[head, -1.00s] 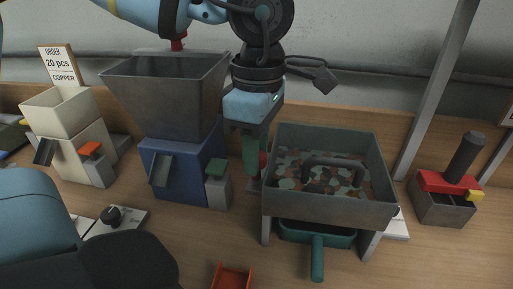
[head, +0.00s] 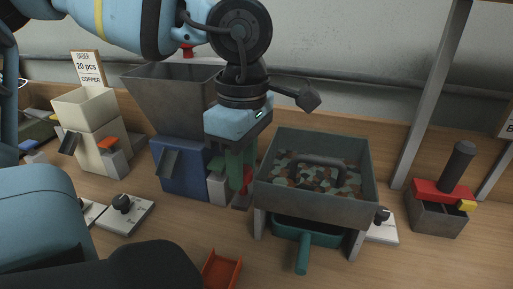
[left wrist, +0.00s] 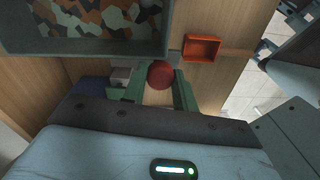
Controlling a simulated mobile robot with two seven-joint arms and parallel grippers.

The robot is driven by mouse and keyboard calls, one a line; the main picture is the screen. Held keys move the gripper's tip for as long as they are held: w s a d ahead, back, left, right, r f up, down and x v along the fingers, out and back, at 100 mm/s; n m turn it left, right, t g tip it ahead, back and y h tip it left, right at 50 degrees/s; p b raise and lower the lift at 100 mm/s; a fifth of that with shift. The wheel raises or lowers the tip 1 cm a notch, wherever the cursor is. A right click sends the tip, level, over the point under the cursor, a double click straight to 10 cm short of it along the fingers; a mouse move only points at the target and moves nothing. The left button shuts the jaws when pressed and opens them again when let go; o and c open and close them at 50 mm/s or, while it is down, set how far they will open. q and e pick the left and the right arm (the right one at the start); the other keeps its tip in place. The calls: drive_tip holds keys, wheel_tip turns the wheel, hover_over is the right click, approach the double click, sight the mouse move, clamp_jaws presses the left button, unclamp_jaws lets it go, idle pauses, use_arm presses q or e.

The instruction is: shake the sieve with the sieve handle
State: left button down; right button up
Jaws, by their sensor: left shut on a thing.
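The sieve (head: 315,205) is a grey open box on legs, its floor covered with brown, green and grey pieces. A dark arched bar (head: 320,160) stands inside it. A red round knob (head: 247,181) is just left of the sieve, with my left gripper (head: 239,180) at it. In the left wrist view the red knob (left wrist: 161,75) lies between the green fingers of my left gripper (left wrist: 158,88), which are shut on it. What the knob is fixed to is hidden, so I cannot tell whether it is the sieve handle. My right gripper is not in view.
A teal tray (head: 303,232) with a handle is under the sieve. A blue machine with a grey hopper (head: 160,95) stands left, a cream one (head: 88,110) farther left. An orange scoop (head: 222,268) lies in front. A red-topped box (head: 438,210) stands right.

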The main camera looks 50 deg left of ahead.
use_arm(q)
drive_tip(key=shift+s+d+r, duration=0.1)
drive_tip(key=shift+s+d, duration=0.25)
drive_tip(key=shift+s, duration=0.2)
drive_tip(key=c, duration=1.1)
unclamp_jaws()
drive_tip(key=shift+w+a+r+p, duration=0.1)
drive_tip(key=shift+r+p, duration=0.05)
drive_tip(key=shift+r, duration=1.8)
drive_tip(key=shift+w+r+p, duration=0.1)
drive_tip(key=shift+r+p, duration=0.05)
drive_tip(key=shift+r, duration=1.75)
